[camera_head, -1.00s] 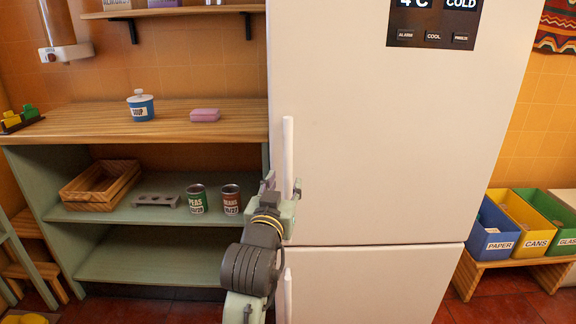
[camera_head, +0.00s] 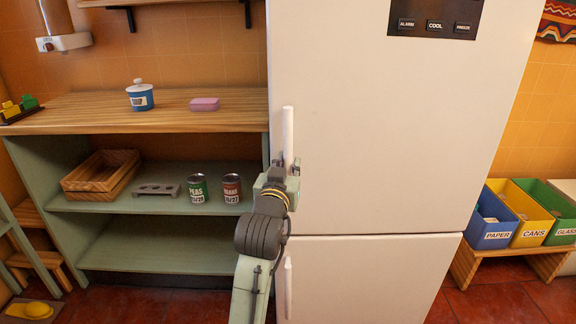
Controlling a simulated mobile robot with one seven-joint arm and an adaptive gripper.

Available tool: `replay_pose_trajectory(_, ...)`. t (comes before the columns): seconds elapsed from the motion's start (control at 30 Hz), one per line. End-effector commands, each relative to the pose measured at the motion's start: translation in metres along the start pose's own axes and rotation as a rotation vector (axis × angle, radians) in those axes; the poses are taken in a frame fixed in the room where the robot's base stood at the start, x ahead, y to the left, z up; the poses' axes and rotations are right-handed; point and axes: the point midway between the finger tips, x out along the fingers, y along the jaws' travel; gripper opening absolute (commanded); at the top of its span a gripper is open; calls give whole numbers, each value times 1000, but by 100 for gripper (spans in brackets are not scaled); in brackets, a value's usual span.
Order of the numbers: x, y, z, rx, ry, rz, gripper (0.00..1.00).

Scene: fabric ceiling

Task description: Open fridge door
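The white fridge (camera_head: 390,130) stands right of centre, with a large upper door and a lower door (camera_head: 365,275) below a seam. Both doors look closed. The upper door's vertical white handle (camera_head: 288,132) is on its left edge, and the lower handle (camera_head: 288,285) is below it. My gripper (camera_head: 283,167) is at the lower part of the upper handle, with one finger seen to the left of the handle and one to the right. Whether the fingers touch the handle cannot be seen clearly. My own arm hides the area just below.
A green shelf unit with a wooden top (camera_head: 100,111) stands left of the fridge, holding a blue jar (camera_head: 140,96), a pink block (camera_head: 204,104), a wooden crate (camera_head: 100,173) and two cans (camera_head: 198,190). Recycling bins (camera_head: 490,222) stand on a bench at right. Red floor shows at lower right.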

Motion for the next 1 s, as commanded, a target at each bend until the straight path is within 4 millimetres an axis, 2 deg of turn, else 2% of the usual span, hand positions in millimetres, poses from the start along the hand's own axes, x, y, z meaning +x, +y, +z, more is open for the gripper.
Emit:
replay_pose_trajectory(0.27,0,0,0,0,0,0,0)
replay_pose_trajectory(1.0,0,0,0,0,0,-7,0)
